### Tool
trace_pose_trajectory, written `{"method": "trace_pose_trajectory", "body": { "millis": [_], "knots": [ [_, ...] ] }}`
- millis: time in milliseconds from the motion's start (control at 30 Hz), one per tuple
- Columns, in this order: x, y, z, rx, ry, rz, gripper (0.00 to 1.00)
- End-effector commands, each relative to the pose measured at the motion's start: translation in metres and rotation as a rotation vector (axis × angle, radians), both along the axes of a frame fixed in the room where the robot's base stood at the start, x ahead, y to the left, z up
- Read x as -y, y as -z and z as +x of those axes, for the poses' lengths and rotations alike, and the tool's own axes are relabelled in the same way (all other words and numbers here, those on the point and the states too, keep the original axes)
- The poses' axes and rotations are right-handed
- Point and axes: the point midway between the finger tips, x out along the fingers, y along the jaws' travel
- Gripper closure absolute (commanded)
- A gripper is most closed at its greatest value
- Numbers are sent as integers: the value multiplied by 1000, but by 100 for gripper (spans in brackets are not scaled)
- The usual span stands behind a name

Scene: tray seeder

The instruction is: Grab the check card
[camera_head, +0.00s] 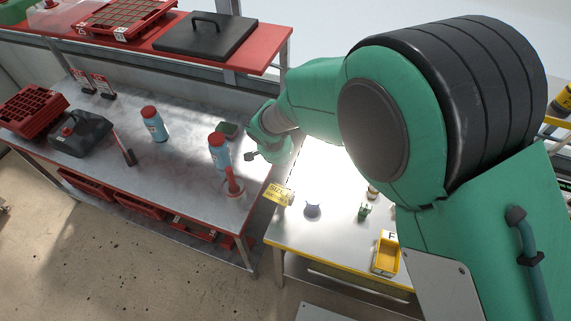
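A small yellow card with dark print (278,193) shows at the left corner of the white-topped table; its text is too small to read, so I cannot tell for sure that it is the check card. My gripper (251,157) is above the right end of the grey bench, up and left of the yellow card and apart from it in the picture. Only a small dark part of the gripper shows beyond my green wrist, and its fingers are too small and partly hidden to tell open from shut.
Two blue bottles with red caps (154,124) (219,151), a red-handled tool (234,184) and a black can (80,134) stand on the grey bench (185,185). A grey-blue piece (312,209) and a yellow bin (385,255) are on the white-topped table (335,235). A red shelf (268,55) runs behind.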

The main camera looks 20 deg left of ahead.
Motion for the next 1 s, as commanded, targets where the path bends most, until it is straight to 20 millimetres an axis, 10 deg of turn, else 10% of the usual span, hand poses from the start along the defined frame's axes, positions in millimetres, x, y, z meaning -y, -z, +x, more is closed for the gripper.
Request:
{"method": "trace_pose_trajectory", "body": {
  "millis": [167, 500, 1000],
  "knots": [
    [0, 0, 0, 0, 0, 0, 100],
    [0, 0, 0, 0, 0, 0, 33],
    [9, -2, -1, -19, -25, -12, 33]
  ]
}}
